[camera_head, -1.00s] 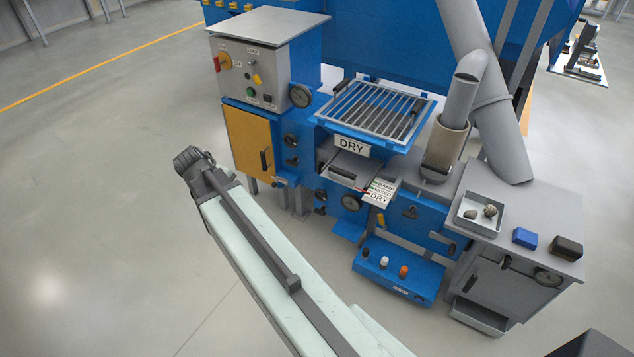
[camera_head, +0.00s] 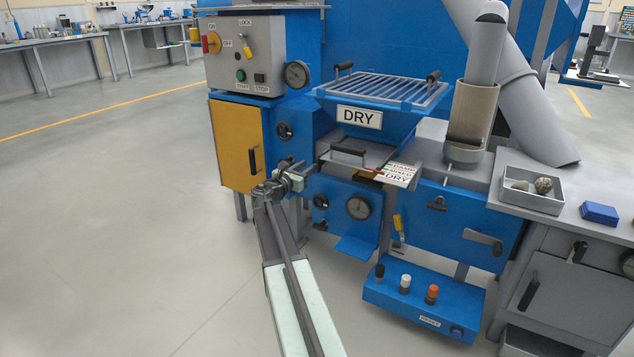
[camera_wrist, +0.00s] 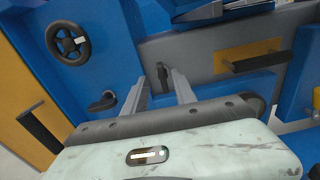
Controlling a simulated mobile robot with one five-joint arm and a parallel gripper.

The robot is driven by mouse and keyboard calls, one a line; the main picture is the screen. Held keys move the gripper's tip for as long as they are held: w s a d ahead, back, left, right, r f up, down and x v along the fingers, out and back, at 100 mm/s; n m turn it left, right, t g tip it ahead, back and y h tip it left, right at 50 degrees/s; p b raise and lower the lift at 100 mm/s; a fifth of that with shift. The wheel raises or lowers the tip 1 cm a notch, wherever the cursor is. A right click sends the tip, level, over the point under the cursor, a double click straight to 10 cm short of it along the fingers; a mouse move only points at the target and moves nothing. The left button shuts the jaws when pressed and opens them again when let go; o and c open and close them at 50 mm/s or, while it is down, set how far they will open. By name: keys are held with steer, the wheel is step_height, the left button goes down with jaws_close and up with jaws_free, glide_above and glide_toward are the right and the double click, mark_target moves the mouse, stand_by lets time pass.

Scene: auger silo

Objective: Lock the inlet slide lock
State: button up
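In the wrist view, a small dark lever (camera_wrist: 163,75), which looks like the inlet slide lock, stands on a grey plate on the blue machine. My gripper (camera_wrist: 160,85) is open, with one finger on either side of the lever's line of sight. I cannot tell whether the fingers touch it. In the head view my gripper (camera_head: 301,171) is at the left end of the grey inlet slide (camera_head: 372,156), and the lever is hidden or too small to make out.
A handwheel (camera_wrist: 67,40) and a black knob (camera_wrist: 103,100) are left of my fingers. A yellow door (camera_head: 236,147) stands left of my gripper. A hopper marked DRY (camera_head: 359,117) is above the slide. The floor at left is clear.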

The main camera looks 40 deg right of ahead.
mark_target(317, 159)
steer(key=x, duration=0.8)
steer(key=shift+d+r, duration=0.1)
jaws_close()
steer(key=shift+a, duration=0.25)
steer(key=shift+s+d, duration=0.1)
steer(key=shift+d, duration=0.05)
